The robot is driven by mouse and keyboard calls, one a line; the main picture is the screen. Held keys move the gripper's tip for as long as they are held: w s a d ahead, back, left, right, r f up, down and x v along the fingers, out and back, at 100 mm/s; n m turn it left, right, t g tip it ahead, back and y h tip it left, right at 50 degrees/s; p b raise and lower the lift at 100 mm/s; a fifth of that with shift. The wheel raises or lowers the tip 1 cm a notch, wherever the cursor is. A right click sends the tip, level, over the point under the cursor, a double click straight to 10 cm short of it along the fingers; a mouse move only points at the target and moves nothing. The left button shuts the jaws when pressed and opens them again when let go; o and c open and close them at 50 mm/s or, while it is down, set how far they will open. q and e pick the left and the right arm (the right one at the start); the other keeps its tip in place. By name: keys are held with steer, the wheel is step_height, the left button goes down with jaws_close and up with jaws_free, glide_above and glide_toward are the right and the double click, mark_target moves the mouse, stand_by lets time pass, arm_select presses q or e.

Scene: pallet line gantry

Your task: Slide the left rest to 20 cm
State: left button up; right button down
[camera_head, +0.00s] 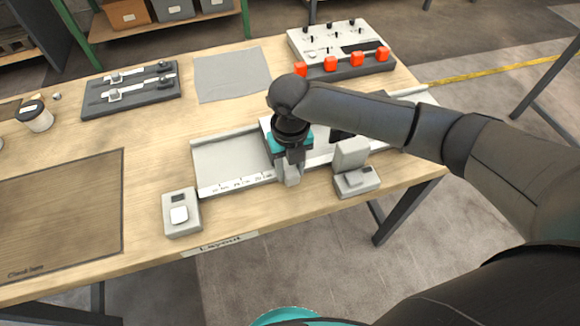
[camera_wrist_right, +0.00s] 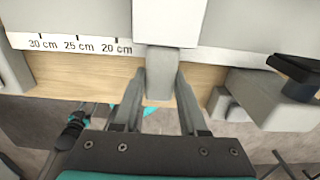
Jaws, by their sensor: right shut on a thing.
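The left rest is a pale block (camera_wrist_right: 170,22) on a white rail; its grey tab (camera_wrist_right: 160,87) points down in the right wrist view. My right gripper (camera_wrist_right: 160,78) is shut on this tab, one finger on each side. In the head view my right gripper (camera_head: 290,172) reaches down at the rail's front edge and hides most of the rest. The scale (camera_wrist_right: 78,44) reads 30, 25 and 20 cm from left to right. The block's left edge stands just right of the 20 cm label. My left gripper is not in view.
A grey device (camera_head: 356,180) stands close right of my right gripper. A small grey box with a pale button (camera_head: 181,213) is at the front left. The tray-like rail (camera_head: 225,158) is empty left of the rest. A control panel (camera_head: 335,42) stands behind.

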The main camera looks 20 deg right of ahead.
steer(key=a+p, duration=0.2)
steer(key=a, duration=0.3)
steer(key=shift+r, duration=0.15)
steer(key=shift+a, duration=0.4)
steer(key=shift+c, duration=2.2)
jaws_free()
steer(key=shift+s, duration=0.1)
step_height(320, 180, up, 15)
steer(key=p, duration=0.3)
